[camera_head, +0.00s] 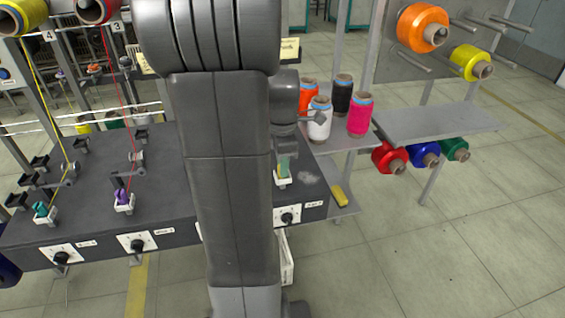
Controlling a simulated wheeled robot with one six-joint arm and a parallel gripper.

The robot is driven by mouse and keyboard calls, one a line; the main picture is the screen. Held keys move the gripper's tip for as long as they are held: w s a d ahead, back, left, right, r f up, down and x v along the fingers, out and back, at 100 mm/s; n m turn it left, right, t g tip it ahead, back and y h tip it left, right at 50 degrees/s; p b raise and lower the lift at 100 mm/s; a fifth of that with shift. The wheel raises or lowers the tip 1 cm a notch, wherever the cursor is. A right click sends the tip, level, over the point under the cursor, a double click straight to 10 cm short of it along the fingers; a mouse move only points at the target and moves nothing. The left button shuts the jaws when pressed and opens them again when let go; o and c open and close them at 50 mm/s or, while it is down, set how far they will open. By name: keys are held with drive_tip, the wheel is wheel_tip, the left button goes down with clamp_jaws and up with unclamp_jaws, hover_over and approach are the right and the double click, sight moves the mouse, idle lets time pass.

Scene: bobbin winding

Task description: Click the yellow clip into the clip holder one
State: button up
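My arm fills the middle of the view and hides part of the bench. Its wrist end shows to the right of the arm, and my gripper (285,163) points down just above a white clip holder (283,182) at the bench's right end. A small greenish-yellow piece (284,171) shows at the gripper's tip, at or just over that holder. It may be the yellow clip; I cannot tell whether it is gripped or seated. The fingers are too small and covered to read. A teal clip (43,210) and a purple clip (122,197) sit in white holders further left.
The dark bench (90,225) carries thread guides and front knobs. A yellow object (340,196) lies on a low shelf right of it. Several spools, including a pink one (360,115), stand behind on a grey shelf. An orange spool (422,27) hangs on a rack. Floor at right is clear.

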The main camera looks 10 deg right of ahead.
drive_tip(key=shift+r+p, duration=2.05)
drive_tip(key=shift+r, duration=0.3)
clamp_jaws()
drive_tip(key=shift+f, duration=0.1)
drive_tip(key=shift+s, duration=0.1)
